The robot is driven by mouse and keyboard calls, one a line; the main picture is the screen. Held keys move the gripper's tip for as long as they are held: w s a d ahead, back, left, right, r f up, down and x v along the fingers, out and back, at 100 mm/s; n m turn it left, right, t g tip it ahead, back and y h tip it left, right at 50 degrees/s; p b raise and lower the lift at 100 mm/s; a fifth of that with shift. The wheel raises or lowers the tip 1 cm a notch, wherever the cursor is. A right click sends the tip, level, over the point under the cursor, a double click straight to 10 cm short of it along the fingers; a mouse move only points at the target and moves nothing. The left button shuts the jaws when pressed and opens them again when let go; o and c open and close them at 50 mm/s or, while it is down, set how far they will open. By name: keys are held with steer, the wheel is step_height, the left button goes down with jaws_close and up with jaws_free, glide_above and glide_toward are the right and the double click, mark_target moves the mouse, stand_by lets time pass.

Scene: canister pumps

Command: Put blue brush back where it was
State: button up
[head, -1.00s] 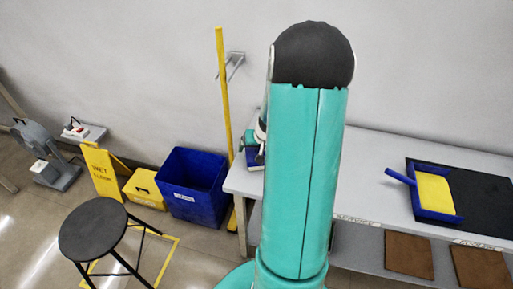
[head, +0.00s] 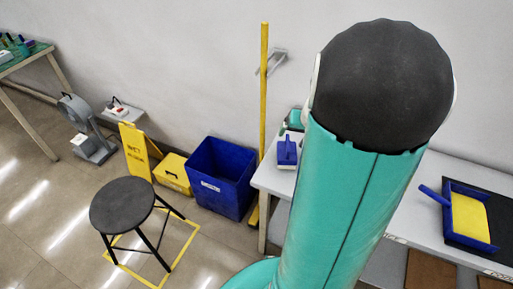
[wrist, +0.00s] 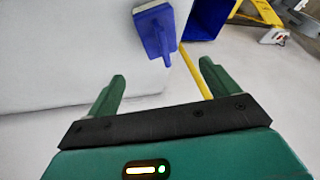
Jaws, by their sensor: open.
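The blue brush (head: 287,152), with a blue handle and pale bristles, is at the left end of the grey table (head: 268,182) in the head view. In the wrist view the brush (wrist: 156,30) is at the top, near the table's edge, its handle pointing toward my gripper. My gripper (wrist: 162,72) is open and empty, its two green fingers apart. The brush is beyond the fingertips, not between them. In the head view my arm's large teal link hides much of the table's middle.
A blue dustpan with a yellow inside (head: 468,217) lies on a black mat at the table's right. On the floor at left are a blue bin (head: 222,180), a yellow wet-floor sign (head: 136,152) and a black stool (head: 122,204). A yellow pole (head: 264,95) stands by the table.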

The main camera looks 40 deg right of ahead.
steer(key=w+a+r+n, duration=0.15)
steer(key=a+r, duration=0.25)
steer(key=a, duration=0.4)
steer(key=w+a+r+n, duration=0.1)
steer(key=a+r+n, duration=0.1)
steer(key=a+r, duration=0.45)
steer(key=s+a+r+n, duration=0.1)
steer(key=s+a, duration=0.2)
steer(key=a, duration=0.3)
steer(key=s+a+r+n+y, duration=0.1)
steer(key=s+a+r+n, duration=0.1)
steer(key=a, duration=0.4)
steer(key=s+a+r+n, duration=0.1)
steer(key=s+a+n, duration=0.1)
steer(key=s+a, duration=0.2)
steer(key=a, duration=0.3)
steer(key=shift+s+r+t, duration=0.25)
steer(key=shift+s+t, duration=0.05)
steer(key=shift+t, duration=0.1)
